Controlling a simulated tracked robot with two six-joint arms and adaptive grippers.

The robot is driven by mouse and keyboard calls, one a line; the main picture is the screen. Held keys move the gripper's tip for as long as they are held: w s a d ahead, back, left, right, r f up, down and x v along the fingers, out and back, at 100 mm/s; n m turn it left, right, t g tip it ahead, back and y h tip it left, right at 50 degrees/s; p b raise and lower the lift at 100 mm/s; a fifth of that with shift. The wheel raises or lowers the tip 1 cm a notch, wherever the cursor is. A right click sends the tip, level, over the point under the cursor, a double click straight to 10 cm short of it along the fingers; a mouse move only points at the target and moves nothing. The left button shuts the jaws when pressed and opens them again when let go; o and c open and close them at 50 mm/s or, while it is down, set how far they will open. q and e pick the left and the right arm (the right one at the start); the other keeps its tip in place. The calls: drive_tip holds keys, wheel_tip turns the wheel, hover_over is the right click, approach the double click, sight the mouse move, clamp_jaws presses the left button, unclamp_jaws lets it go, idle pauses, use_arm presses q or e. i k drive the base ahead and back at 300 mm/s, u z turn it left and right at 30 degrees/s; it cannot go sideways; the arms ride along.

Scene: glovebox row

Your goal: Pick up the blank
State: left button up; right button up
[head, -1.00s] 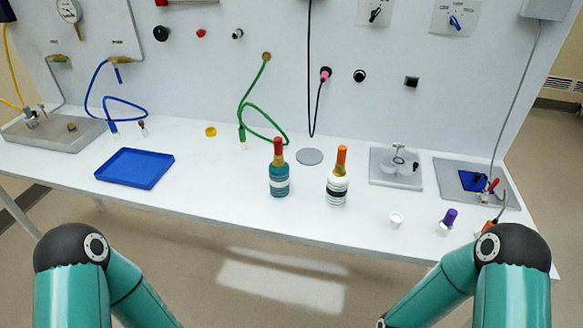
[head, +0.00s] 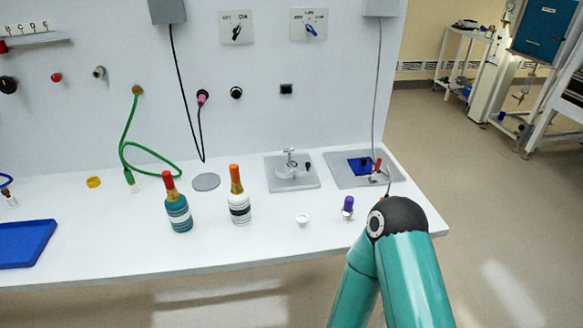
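No thing here is clearly marked as the blank, and I cannot tell which one it is. A flat grey disc (head: 206,182) lies on the white bench (head: 130,250) behind the two bottles. A blue flat piece (head: 358,165) lies on a grey plate (head: 340,181) at the bench's right end, beside a small red-handled part (head: 377,165). A grey fixture (head: 291,184) with a post stands left of that plate. My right arm shows at the lower right, in front of the bench end, but its gripper is out of view. My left gripper is also out of view.
A teal bottle (head: 179,212) and a white bottle (head: 239,205) stand mid-bench. A small white cup (head: 302,220) and a purple-capped vial (head: 347,206) stand near the front edge. A blue tray (head: 25,244) lies at left. A green hose (head: 123,148) hangs from the wall.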

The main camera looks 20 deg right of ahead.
sight(347, 210)
drive_tip(key=u, duration=0.25)
drive_tip(key=k, duration=1.25)
drive_tip(key=z, duration=0.7)
drive_tip(key=i, duration=1)
